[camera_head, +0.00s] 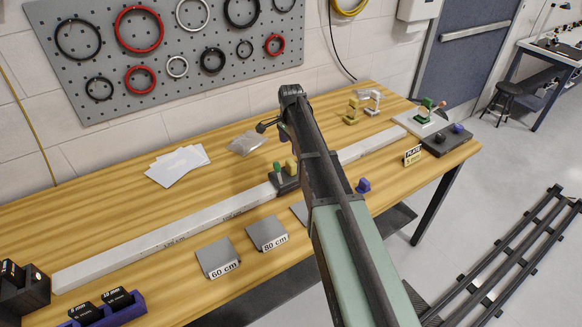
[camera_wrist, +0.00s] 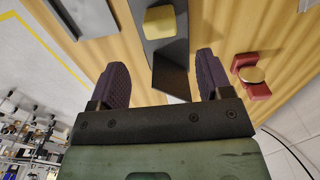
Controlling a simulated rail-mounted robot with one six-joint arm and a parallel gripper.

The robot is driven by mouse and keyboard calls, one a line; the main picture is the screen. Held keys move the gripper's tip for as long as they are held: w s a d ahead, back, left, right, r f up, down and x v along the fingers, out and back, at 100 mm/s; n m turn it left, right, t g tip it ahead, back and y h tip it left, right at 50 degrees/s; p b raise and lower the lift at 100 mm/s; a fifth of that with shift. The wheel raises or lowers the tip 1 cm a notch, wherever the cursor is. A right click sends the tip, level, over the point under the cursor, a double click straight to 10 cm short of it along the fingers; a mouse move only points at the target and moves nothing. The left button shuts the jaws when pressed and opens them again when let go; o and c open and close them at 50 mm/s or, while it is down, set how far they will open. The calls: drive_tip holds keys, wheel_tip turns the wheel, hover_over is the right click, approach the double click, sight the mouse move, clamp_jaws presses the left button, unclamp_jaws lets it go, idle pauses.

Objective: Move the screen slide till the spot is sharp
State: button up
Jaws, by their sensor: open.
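In the head view a dark slide with a green knob and a yellow knob (camera_head: 287,180) sits on the long pale rail (camera_head: 160,236), just left of my arm. In the wrist view a yellow block (camera_wrist: 159,21) stands on a dark base, with a dark upright plate (camera_wrist: 171,73) beside it. My gripper (camera_wrist: 161,62) is open, its two dark purple fingers on either side of that plate, with gaps visible. I cannot tell whether it is level with the fingers. My arm hides part of the rail. I cannot make out a light spot or a screen face.
Grey plates marked 60 cm (camera_head: 216,257) and 80 cm (camera_head: 267,232) lie in front. A red part with a brass disc (camera_wrist: 252,75) shows in the wrist view.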

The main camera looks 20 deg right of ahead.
sight(291, 162)
wheel_tip(291, 162, down, 11)
drive_tip(key=b, duration=1.1)
drive_tip(key=shift+f, duration=0.1)
drive_tip(key=shift+r, duration=0.2)
drive_tip(key=shift+c, duration=0.3)
drive_tip(key=c, duration=1.2)
